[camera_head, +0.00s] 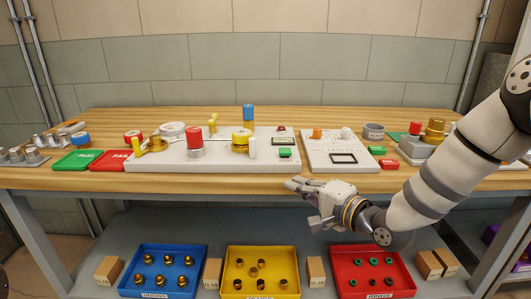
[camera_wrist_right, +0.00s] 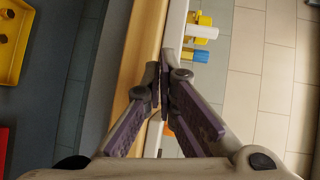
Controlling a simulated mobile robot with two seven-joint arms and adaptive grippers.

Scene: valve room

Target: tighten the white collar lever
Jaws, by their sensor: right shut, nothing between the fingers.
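The white collar lever (camera_head: 253,147) stands upright on the long grey-white panel (camera_head: 220,160), just right of a yellow knob (camera_head: 241,137). A white bar that looks like this lever (camera_wrist_right: 203,31) shows in the right wrist view, between yellow and blue parts. My right gripper (camera_head: 290,184) is in front of the bench's front edge, to the right of and below the lever in the head view, apart from it. Its fingers, pointing left, are shut and empty; they also meet in the wrist view (camera_wrist_right: 161,88). My left gripper is not in view.
A red knob (camera_head: 194,139) and a blue-topped post (camera_head: 249,116) stand on the same panel. A second panel (camera_head: 322,160) is to its right. Blue (camera_head: 133,289), yellow (camera_head: 230,282) and red (camera_head: 341,287) trays with fittings lie on the lower shelf.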

